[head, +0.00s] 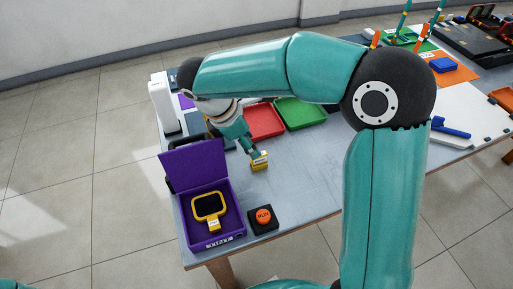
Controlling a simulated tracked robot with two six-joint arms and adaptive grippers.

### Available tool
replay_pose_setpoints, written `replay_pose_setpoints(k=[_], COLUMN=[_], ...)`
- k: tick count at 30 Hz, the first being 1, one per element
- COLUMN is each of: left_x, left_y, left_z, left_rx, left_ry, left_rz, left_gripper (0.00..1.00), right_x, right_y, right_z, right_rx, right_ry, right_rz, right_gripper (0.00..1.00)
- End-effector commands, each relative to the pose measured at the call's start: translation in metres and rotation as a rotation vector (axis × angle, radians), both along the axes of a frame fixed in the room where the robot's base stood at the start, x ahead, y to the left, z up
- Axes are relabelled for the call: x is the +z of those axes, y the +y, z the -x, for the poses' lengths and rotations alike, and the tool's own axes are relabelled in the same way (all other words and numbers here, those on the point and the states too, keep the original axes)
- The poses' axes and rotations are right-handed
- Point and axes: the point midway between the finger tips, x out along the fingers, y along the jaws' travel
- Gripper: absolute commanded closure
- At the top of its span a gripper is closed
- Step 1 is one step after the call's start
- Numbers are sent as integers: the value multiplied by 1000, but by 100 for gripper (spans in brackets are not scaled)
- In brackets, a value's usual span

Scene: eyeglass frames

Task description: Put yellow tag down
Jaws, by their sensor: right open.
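A small yellow tag (260,163) with a pale face is at the table top, just below the fingertips of my right gripper (252,151). The right gripper points down and to the right and is open. Whether a finger still touches the tag is too small to tell. A purple case (228,241) with its lid raised holds a yellow-rimmed dark piece (208,206), with a small yellow tag-like part (214,225) at its lower edge. My left gripper is not in view.
A black box with an orange button (264,216) sits right of the case. Red (264,134) and green (318,122) trays lie behind the tag. A white upright block (163,104) stands at the left edge. Bare table (305,170) lies right of the tag. My right arm hides part of the table.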

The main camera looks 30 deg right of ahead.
Motion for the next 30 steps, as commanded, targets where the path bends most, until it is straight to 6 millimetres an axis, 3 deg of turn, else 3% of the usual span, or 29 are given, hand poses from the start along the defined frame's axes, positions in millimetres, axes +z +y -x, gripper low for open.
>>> replay_pose_setpoints(k=[3,9,30], left_x=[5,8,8], left_y=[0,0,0], left_z=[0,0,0], left_rx=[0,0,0], left_ry=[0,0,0], left_rz=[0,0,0], left_gripper=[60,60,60], right_x=[22,39,42], right_y=[9,16,18], right_z=[-2,-3,-3], right_rx=[1,1,3], right_ry=[-2,-1,1], right_rz=[-1,-1,0], right_gripper=[50,50,50])
